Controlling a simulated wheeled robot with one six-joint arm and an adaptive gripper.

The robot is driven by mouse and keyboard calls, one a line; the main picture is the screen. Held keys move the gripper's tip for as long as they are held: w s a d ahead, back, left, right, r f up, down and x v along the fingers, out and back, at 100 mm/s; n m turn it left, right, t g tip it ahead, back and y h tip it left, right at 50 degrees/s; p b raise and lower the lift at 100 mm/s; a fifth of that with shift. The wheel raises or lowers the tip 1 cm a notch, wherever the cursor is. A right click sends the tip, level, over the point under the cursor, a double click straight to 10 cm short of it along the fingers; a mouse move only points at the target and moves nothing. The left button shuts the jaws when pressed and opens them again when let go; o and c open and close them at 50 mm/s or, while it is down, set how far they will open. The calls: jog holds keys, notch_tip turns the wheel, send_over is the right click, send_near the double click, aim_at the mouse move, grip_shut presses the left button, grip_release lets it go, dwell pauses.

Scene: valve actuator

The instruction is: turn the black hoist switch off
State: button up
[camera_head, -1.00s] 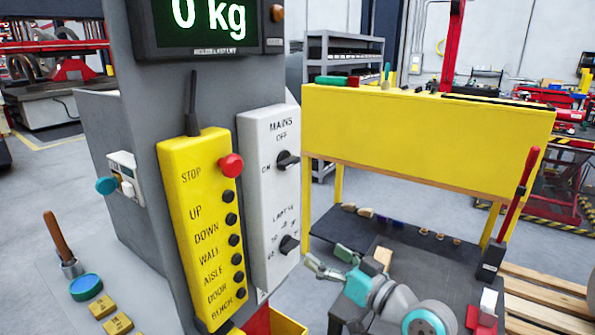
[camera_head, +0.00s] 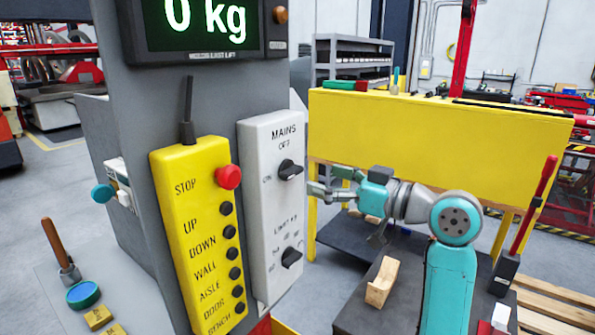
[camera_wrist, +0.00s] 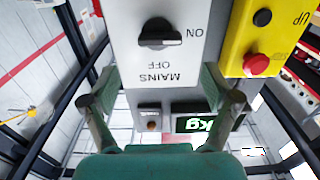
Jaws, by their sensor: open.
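The black mains switch (camera_head: 290,170) sits on the upper part of the white panel (camera_head: 262,215), with OFF printed above it and ON to its left. In the wrist view the switch (camera_wrist: 160,36) appears upside down. Its bar lies level, and a pale mark on it faces ON. A second black knob (camera_head: 291,257) is lower on the panel. My gripper (camera_head: 316,182) is right of the panel, near switch height, apart from the switch. In the wrist view my gripper (camera_wrist: 158,84) is open and empty, with fingers spread either side of the switch's line.
A yellow pendant (camera_head: 200,240) with a red stop button (camera_head: 228,177) and several black buttons is left of the panel. A display (camera_head: 205,25) is above. A yellow bench (camera_head: 430,135) stands behind my arm. A wooden block (camera_head: 382,282) lies on the dark surface below.

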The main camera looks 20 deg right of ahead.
aim_at(296, 171)
jog(key=x, duration=0.7)
jog(key=shift+w+a, duration=0.1)
jog(key=c, duration=1.1)
